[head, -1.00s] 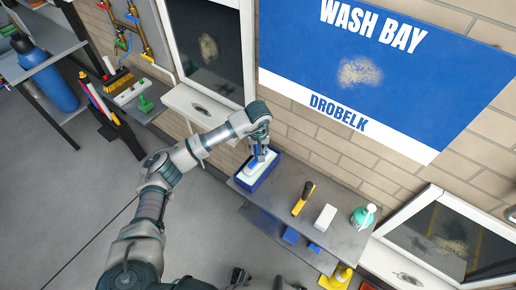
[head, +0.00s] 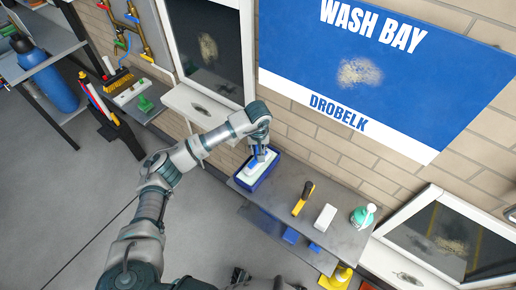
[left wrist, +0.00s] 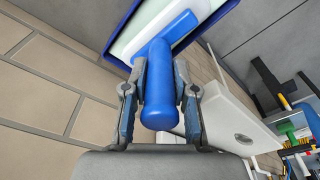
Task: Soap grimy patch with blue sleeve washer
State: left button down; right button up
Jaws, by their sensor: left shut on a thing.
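My left gripper (head: 261,153) is shut on the blue handle of the sleeve washer. In the left wrist view the washer's blue handle (left wrist: 158,85) sits between the two fingers (left wrist: 160,100). The washer's head is in or over a blue-rimmed tray (head: 268,174) with pale contents on the grey shelf; contact is hard to tell. Grimy patches show on the blue sign (head: 360,73), on the left window (head: 208,48) and its sill (head: 202,110), and on the right window (head: 452,246).
On the shelf (head: 340,240) right of the tray stand a yellow-and-black scraper (head: 302,199), a white block (head: 325,217) and a green-and-white bottle (head: 363,216). Brushes (head: 122,85) lie on a left ledge. A blue cylinder (head: 50,80) stands at far left.

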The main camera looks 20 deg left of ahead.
pick_arm(q)
jog(key=shift+r+p, duration=1.65)
jog(key=shift+r, duration=1.85)
